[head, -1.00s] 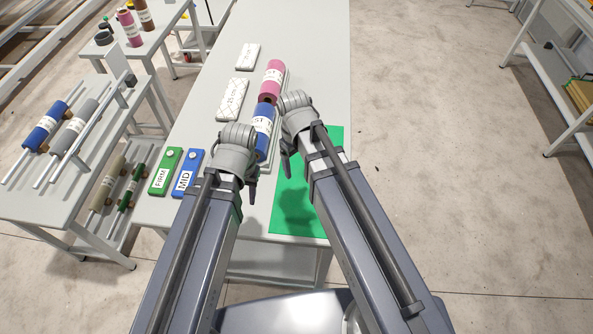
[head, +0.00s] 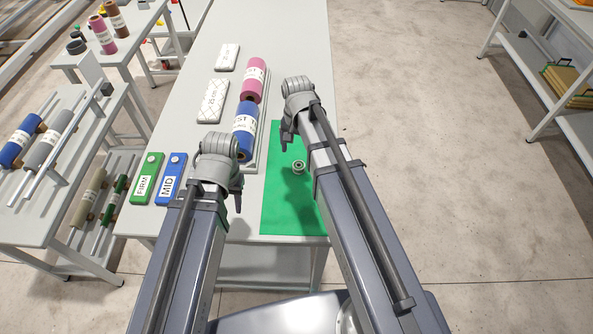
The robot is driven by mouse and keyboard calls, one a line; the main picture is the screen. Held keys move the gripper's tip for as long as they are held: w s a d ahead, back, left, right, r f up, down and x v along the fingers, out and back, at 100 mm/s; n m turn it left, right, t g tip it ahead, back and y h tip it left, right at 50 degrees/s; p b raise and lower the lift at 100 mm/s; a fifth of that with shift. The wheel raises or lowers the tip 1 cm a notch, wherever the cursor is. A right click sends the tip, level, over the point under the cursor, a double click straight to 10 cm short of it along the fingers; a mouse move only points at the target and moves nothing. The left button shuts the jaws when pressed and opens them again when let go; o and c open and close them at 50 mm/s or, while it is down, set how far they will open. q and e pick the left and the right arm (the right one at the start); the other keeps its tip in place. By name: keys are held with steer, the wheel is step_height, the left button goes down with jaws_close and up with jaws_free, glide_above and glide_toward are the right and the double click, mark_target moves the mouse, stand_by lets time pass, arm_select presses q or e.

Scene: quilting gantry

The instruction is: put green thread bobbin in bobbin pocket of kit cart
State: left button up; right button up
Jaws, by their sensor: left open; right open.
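A small silver-rimmed spool (head: 299,167), likely the bobbin, stands on the green mat (head: 275,205) at the near right part of the long table. Its thread colour is too small to tell. My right gripper (head: 287,134) is open and empty, above and slightly left of the spool in the picture, apart from it. My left gripper (head: 238,197) is open and empty, left of the mat's edge. I cannot make out the kit cart or its bobbin pocket in this view.
A pink roll (head: 253,78) and a blue roll (head: 246,118) lie in a tray on the long table (head: 285,45). White packets (head: 213,100) and green (head: 147,178) and blue (head: 172,180) labelled blocks lie left. A roll rack (head: 35,215) stands left.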

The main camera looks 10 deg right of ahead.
mark_target(299, 164)
arm_select(q)
steer(key=shift+f+b, duration=1.35)
steer(key=shift+f, duration=0.05)
arm_select(e)
steer(key=shift+f, duration=1.4)
arm_select(q)
step_height(299, 164, down, 5)
steer(key=b, duration=0.5)
steer(key=shift+f, duration=0.1)
arm_select(e)
steer(key=f, duration=0.5)
steer(key=shift+w+d+f, duration=0.1)
steer(key=shift+w+d, duration=0.05)
steer(key=shift+d, duration=0.2)
steer(key=shift+c, duration=0.4)
jaws_close()
